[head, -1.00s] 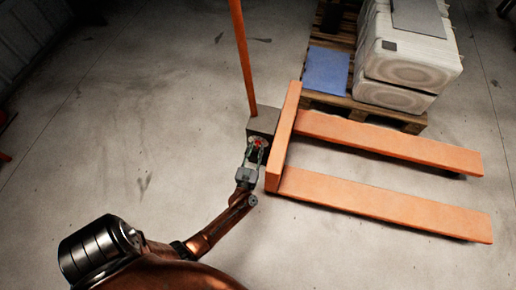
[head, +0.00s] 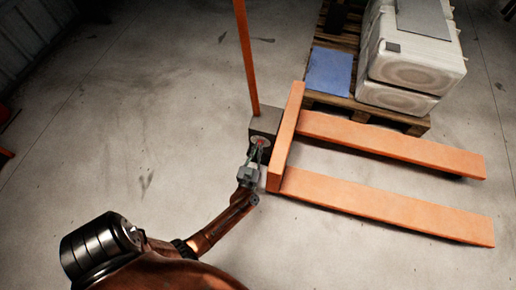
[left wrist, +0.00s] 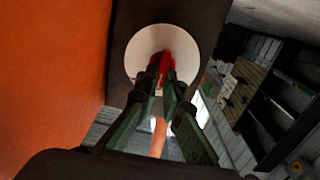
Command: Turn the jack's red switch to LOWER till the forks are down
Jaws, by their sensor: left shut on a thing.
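The orange pallet jack has a grey housing (head: 265,121) at the base of its upright handle (head: 245,60). On the housing is a pale round dial (left wrist: 136,45) with the red switch (left wrist: 163,66) at its centre. My left gripper (head: 259,148) is at the dial. In the left wrist view its green fingers (left wrist: 157,88) close on the near end of the switch, covering part of it. The dial's markings cannot be read. The two orange forks (head: 390,206) reach right over the floor; their height above it is hard to judge. My right gripper is not in view.
The concrete floor left of the jack is clear. In the left wrist view, dark shelving (left wrist: 270,95) stands at the right.

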